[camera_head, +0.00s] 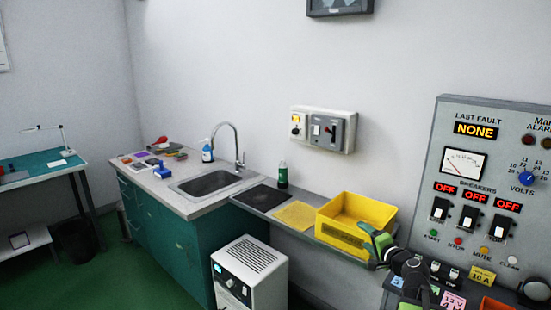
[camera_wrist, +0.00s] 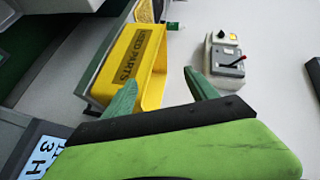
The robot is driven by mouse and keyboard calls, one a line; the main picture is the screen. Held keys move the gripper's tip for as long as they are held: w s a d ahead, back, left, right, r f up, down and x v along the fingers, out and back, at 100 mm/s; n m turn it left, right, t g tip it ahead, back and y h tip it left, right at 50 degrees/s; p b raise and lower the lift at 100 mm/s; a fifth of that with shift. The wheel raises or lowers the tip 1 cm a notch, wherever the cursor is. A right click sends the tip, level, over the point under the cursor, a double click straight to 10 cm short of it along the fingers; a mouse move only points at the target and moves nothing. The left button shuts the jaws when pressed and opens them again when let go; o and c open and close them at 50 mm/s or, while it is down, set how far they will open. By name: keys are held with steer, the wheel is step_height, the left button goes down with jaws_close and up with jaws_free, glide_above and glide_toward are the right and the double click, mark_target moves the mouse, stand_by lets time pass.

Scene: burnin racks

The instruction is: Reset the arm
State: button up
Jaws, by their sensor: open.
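My gripper (camera_head: 377,243) is in front of the right end of the yellow bin, with part of my dark arm below it. In the wrist view my gripper (camera_wrist: 160,92) shows two green fingers spread apart with nothing between them. The yellow bin (camera_wrist: 128,65), with lettering that reads "PARTS", lies beyond the fingers and looks tilted in that view. In the head view the yellow bin (camera_head: 340,233) stands on a grey shelf and looks empty, though its floor is only partly visible. I cannot tell whether the gripper touches the bin.
A grey control panel (camera_head: 500,190) with breakers stands close to the right of my arm. A wall switch box (camera_head: 323,129) is above the shelf. A sink (camera_head: 210,183), green bottle (camera_head: 282,175) and white cabinet unit (camera_head: 250,272) are left. Green floor is open at far left.

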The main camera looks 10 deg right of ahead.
steer(key=s+a+f+n+g+y, duration=0.1)
steer(key=a+f+n+g, duration=0.25)
steer(key=a, duration=0.75)
steer(key=s+a+f+n+g+y, duration=0.15)
steer(key=a+f+n, duration=0.25)
steer(key=a, duration=0.6)
steer(key=s+a+f+n+g+y, duration=0.1)
steer(key=a+f+n+g+y, duration=0.2)
steer(key=a, duration=0.8)
steer(key=s+a+f+n+g+h, duration=0.2)
steer(key=s+a+f+g+h, duration=0.1)
steer(key=s+f, duration=0.1)
steer(key=s+d+f+n+g+h, duration=0.1)
steer(key=s+d+f+g+h, duration=0.3)
steer(key=s+d, duration=0.5)
steer(key=shift+s+g, duration=0.15)
steer(key=shift+g, duration=0.15)
